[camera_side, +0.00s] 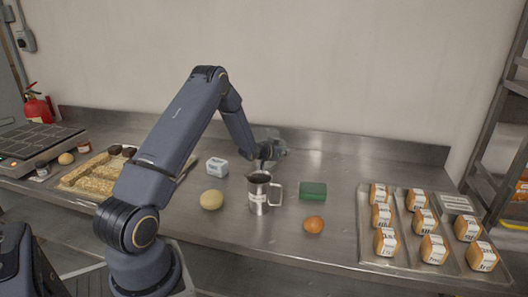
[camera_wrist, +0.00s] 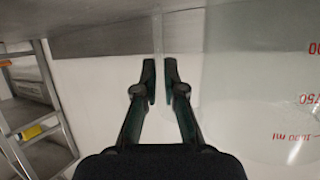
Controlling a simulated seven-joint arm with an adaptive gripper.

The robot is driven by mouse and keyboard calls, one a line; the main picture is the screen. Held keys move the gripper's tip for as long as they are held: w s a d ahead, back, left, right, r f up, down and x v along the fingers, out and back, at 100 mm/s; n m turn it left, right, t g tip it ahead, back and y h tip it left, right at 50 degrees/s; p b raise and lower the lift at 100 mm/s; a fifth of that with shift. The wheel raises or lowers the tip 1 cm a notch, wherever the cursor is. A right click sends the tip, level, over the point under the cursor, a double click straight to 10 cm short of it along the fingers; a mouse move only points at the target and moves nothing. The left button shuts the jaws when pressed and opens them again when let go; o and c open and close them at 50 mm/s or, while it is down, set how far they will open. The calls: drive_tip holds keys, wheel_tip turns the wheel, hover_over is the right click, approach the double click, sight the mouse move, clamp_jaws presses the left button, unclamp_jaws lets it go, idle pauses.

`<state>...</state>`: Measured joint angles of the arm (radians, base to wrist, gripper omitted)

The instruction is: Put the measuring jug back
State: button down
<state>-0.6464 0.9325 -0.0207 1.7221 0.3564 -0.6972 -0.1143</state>
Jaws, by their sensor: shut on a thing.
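The clear measuring jug (camera_side: 278,143) is at the back middle of the steel table in the side view, faint against the metal. In the wrist view the jug (camera_wrist: 255,100) fills the right side, with red volume marks. My gripper (camera_side: 265,163) is beside the jug. In the wrist view my gripper (camera_wrist: 160,82) has its fingers shut on a clear upright strip, which looks like the jug's handle. Whether the jug's base touches the table cannot be told.
A labelled steel mug (camera_side: 258,195) stands in front of my gripper, with a green block (camera_side: 313,190), a white labelled block (camera_side: 217,166), a pale round ball (camera_side: 211,200) and an orange-brown bun (camera_side: 313,224) around it. Wrapped loaves sit on trays (camera_side: 408,262) at right.

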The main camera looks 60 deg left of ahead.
drive_tip(key=shift+f, duration=0.35)
drive_tip(key=c, duration=1.3)
unclamp_jaws()
drive_tip(key=shift+o, duration=0.2)
drive_tip(key=shift+s+r, duration=0.15)
drive_tip(key=shift+r, duration=0.05)
drive_tip(key=v, duration=1.1)
drive_tip(key=shift+s+d, duration=0.15)
drive_tip(key=shift+s, duration=0.2)
drive_tip(key=shift+r, duration=0.1)
